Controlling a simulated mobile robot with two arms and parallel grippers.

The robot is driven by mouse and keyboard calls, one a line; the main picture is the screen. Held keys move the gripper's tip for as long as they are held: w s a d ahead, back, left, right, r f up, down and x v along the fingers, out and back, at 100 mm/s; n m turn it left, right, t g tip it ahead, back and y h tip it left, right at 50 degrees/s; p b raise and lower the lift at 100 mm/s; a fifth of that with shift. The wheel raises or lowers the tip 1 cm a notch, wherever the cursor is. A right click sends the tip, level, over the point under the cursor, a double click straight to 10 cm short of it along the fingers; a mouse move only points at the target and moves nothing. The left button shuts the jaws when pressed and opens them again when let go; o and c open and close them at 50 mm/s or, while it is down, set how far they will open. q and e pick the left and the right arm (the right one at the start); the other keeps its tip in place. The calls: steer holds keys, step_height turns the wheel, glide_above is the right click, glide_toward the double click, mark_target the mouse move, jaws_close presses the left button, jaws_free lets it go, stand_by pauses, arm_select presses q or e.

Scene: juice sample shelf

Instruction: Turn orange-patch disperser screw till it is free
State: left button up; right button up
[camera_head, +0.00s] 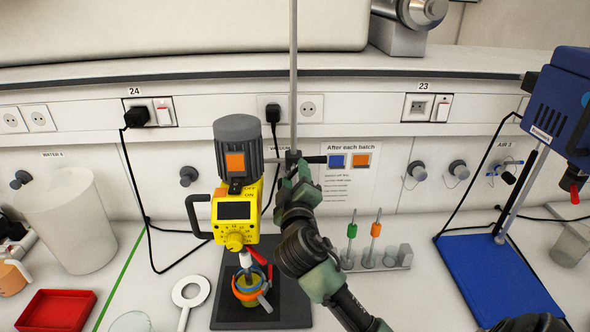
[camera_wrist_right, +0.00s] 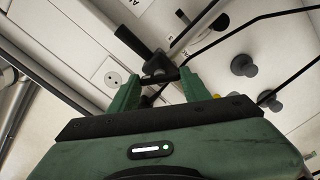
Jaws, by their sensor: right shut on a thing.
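The orange-patch disperser has a grey motor (camera_head: 238,135) with an orange square and a yellow control body (camera_head: 236,212) with a dial. It stands over a dark base plate (camera_head: 225,312), in front of a vertical metal rod (camera_head: 293,75). A dark clamp with a screw (camera_wrist_right: 157,68) sits on the rod. My right gripper (camera_head: 296,172) is at the clamp, just right of the motor. In the right wrist view, its green fingers (camera_wrist_right: 160,88) are shut on the dark screw. Part of the screw is hidden between them. My left gripper is not in view.
Below the disperser is a vessel with an orange ring (camera_head: 249,293) and a red-handled clamp. A rack (camera_head: 395,258) with green- and orange-marked tools stands right. A blue disperser (camera_head: 567,105) with a blue base (camera_head: 492,275) stands far right. A white beaker (camera_head: 72,225) stands left.

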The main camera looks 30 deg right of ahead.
steer(key=n+p, duration=0.3)
steer(key=n, duration=0.1)
steer(key=shift+r, duration=0.15)
steer(key=shift+n+p, duration=0.8)
steer(key=shift+n, duration=0.8)
steer(key=shift+f, duration=0.2)
steer(key=o, duration=1.4)
steer(key=shift+c, duration=0.2)
